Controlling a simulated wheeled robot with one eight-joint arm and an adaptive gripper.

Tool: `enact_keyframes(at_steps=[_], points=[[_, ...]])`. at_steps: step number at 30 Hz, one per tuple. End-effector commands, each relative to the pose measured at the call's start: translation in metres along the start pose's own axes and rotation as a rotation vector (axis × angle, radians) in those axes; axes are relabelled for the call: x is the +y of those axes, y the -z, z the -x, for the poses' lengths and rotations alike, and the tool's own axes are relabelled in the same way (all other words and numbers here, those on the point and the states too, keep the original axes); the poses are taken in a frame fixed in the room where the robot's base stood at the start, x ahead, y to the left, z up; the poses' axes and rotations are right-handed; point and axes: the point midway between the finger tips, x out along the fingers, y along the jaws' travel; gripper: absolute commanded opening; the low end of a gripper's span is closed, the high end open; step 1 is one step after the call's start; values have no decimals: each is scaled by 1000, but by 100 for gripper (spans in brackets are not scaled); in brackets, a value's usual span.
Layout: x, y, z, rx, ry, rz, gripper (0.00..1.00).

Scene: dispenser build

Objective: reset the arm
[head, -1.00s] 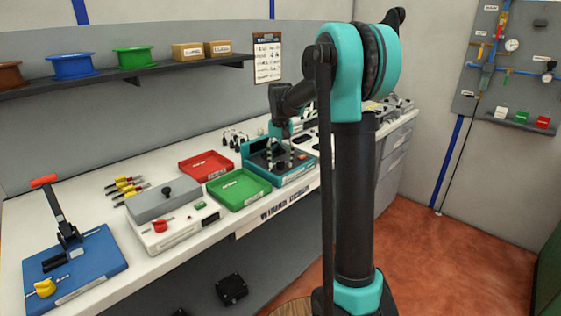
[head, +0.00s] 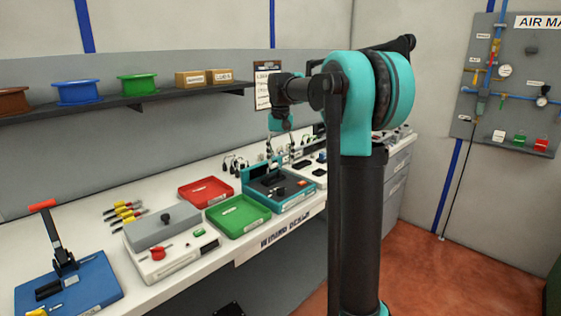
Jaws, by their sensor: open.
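My arm rises in the right middle of the head view, teal and black, and reaches left over the workbench. My gripper (head: 273,154) hangs at its end, pointing down above the back of the teal fixture (head: 281,186). It is small in the picture; it is open, and I see nothing held in it. The fixture has a dark top with a black knob and an orange-red part at its right. The gripper is apart from the fixture's top.
A green tray (head: 238,218) and a red tray (head: 206,189) lie left of the fixture. A grey-lidded box (head: 162,227) and a blue lever press (head: 68,283) stand further left. A shelf (head: 140,104) with spools runs along the back wall. An air panel (head: 508,80) hangs at the right.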

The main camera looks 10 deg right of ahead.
Motion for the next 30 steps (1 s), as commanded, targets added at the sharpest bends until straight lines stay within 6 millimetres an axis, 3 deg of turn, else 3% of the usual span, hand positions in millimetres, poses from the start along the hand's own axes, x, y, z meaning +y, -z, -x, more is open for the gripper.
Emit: enact_keyframes(at_steps=[7, 11, 17, 24, 30], points=[[2, -5, -5, 8, 2, 3, 50], [12, -29, -28, 44, 9, 14, 50], [38, -103, -96, 145, 25, 53, 50], [67, -210, -183, 270, 32, 100, 50], [82, -277, -234, 344, 31, 127, 50]])
